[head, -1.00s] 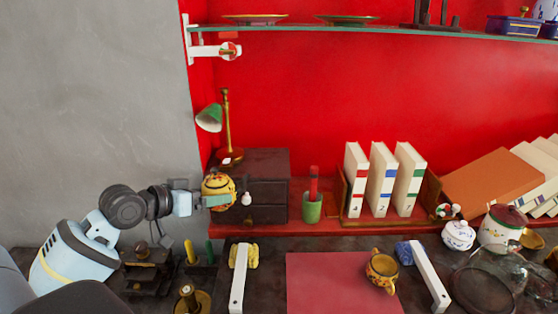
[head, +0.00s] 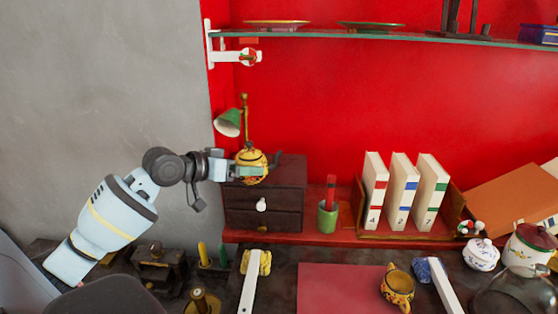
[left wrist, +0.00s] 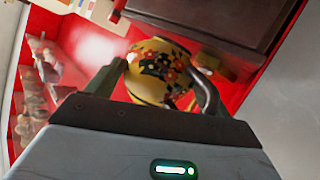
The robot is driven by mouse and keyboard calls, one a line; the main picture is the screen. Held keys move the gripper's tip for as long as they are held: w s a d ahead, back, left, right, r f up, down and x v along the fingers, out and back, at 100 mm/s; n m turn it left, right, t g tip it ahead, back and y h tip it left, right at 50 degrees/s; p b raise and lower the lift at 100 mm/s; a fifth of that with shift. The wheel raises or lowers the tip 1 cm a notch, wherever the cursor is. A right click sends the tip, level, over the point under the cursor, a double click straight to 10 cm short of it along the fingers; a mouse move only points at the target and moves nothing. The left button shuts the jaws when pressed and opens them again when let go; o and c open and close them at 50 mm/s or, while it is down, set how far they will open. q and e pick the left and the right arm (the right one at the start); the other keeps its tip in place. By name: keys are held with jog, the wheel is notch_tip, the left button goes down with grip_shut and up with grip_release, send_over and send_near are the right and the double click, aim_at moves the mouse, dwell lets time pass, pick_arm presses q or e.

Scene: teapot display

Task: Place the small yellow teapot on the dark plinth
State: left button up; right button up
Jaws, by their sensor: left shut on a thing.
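The small yellow teapot (head: 251,157), with a dark floral pattern, is held by my left gripper (head: 252,170) at the top of a dark wooden box with two drawers (head: 285,199). I cannot tell whether its base touches the box top. In the left wrist view the teapot (left wrist: 156,72) sits between the two fingers (left wrist: 160,90), which are shut on it. This dark box is the likeliest plinth; no other plinth is clear to me. My right gripper is not in view.
A green lamp (head: 229,122) stands behind the teapot. A green cup (head: 327,217) and upright books (head: 401,193) are to the right. A glass shelf (head: 340,36) runs above. A yellow patterned pot (head: 397,288) sits by a red mat (head: 340,290).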

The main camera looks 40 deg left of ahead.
aim_at(242, 157)
pick_arm(q)
jog(key=w, duration=0.2)
jog(key=w+d, duration=0.1)
jog(key=w, duration=0.2)
jog(key=w+d, duration=0.1)
jog(key=w, duration=0.2)
jog(key=shift+d+r+p, duration=0.1)
jog(key=shift+p, duration=0.2)
jog(key=shift+w, duration=0.1)
jog(key=w, duration=0.1)
jog(key=w+d, duration=0.1)
jog(key=w, duration=0.1)
jog(key=shift+w, duration=0.1)
jog(key=shift+f, duration=0.75)
jog(key=shift+f, duration=0.1)
jog(key=o, duration=1.1)
jog(key=shift+f, duration=0.1)
jog(key=v, duration=1.2)
